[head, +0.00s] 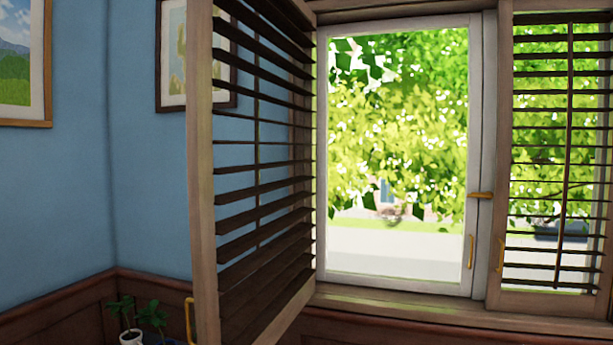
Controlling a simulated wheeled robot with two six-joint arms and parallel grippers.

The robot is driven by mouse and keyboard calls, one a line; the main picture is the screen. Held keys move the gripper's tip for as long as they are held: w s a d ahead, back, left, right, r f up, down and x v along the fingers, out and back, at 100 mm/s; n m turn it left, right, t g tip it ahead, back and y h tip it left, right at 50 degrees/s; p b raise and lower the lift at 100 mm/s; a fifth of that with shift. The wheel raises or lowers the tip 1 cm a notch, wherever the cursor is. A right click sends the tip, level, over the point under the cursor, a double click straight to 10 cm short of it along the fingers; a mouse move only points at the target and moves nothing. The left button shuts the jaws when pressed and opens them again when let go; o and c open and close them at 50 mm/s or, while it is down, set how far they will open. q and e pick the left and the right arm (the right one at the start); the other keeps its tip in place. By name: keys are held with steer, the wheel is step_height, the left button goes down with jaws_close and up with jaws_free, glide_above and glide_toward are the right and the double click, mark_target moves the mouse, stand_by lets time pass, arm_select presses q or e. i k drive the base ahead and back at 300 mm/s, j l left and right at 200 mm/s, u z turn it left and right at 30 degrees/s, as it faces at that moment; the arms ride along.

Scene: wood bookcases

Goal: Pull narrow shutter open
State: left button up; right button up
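Two wooden louvred shutters with dark slats flank a white-framed window. The left shutter (202,170) is swung out into the room, its free edge toward me and its far edge by the window frame. A brass handle (189,320) shows low on its free edge. The right shutter (505,150) lies flat across the right part of the window, cut off by the picture edge. It has a small brass handle (501,254) low on its left stile. I cannot tell which one is the narrow shutter. Neither of my grippers is in view.
The white window sash (394,281) looks shut, with a brass latch (481,195) at its right. A wooden sill (400,304) runs below. Potted plants (138,318) stand at lower left. Framed pictures (27,124) hang on the blue wall (140,220).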

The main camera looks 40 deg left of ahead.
mark_target(595, 305)
steer(key=i+j, duration=0.2)
steer(key=j, duration=0.15)
steer(key=i+j, duration=0.25)
steer(key=i+j+z, duration=0.1)
steer(key=j, duration=0.35)
steer(key=j+z, duration=0.2)
steer(key=j, duration=2.3)
steer(key=k+j, duration=0.15)
steer(key=i+l+z, duration=0.15)
steer(key=l+z, duration=0.15)
steer(key=l, duration=0.4)
steer(key=i+l+z, duration=0.2)
steer(key=l, duration=0.4)
steer(key=i+l+u, duration=0.1)
steer(key=u, duration=0.4)
steer(key=i+l+u, duration=0.1)
steer(key=l+u, duration=0.2)
steer(key=u, duration=0.15)
steer(key=l+u, duration=0.25)
steer(key=u, duration=0.25)
steer(key=l+u, duration=0.25)
steer(key=u, duration=0.2)
steer(key=l+u, duration=0.5)
steer(key=l, duration=0.7)
steer(key=i, duration=0.05)
